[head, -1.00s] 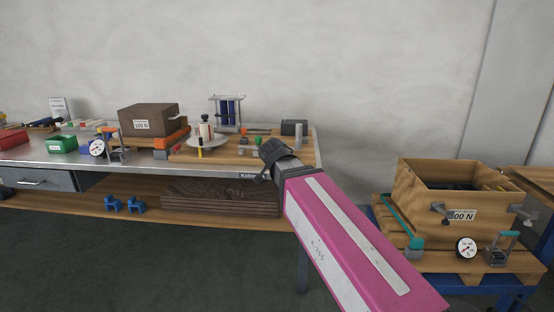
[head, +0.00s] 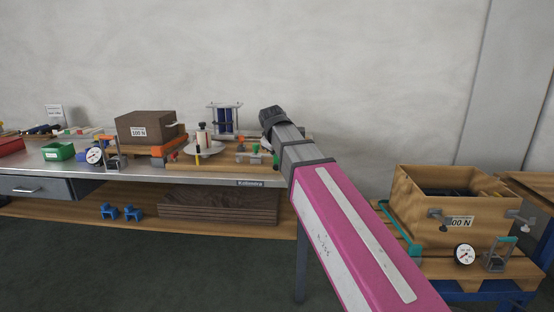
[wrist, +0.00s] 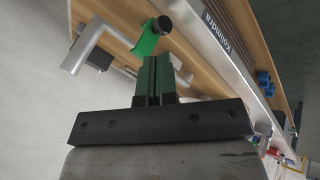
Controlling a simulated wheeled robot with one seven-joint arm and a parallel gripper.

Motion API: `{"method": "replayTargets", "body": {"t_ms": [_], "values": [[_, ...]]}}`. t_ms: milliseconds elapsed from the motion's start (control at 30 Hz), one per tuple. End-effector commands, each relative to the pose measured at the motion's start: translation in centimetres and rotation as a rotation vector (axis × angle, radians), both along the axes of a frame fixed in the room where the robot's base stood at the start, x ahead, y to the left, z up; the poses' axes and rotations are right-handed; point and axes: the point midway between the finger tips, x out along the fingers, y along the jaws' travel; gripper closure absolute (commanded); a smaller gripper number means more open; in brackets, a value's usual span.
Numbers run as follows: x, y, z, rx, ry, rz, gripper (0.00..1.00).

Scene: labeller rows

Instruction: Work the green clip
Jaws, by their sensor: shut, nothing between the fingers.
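The green clip (wrist: 149,40) is in the wrist view, a bright green piece with a round black knob at its end. It is close to a bent grey metal bar (wrist: 90,45); I cannot tell if they are joined. My gripper (wrist: 156,62) has dark green fingers pressed together, with nothing between them. The fingertips point at the clip and appear just short of it; contact cannot be told. In the head view, my arm's dark end is above the right part of the bench and the fingers cannot be made out. Small green parts there are too small to identify.
The steel-edged bench (head: 205,174) carries a brown 100 N box (head: 147,128), a green bin (head: 59,151), a dial gauge (head: 95,156) and a blue cylinder frame (head: 225,120). A wooden crate (head: 470,215) stands on a pallet at right. A wall is behind.

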Motion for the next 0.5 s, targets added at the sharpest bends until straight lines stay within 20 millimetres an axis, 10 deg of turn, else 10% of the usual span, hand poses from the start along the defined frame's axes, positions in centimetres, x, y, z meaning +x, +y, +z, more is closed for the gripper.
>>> {"method": "replayTargets", "body": {"t_ms": [500], "values": [[0.3, 0.4, 3.4, -0.228, 0.223, 0.574, 1.00]]}}
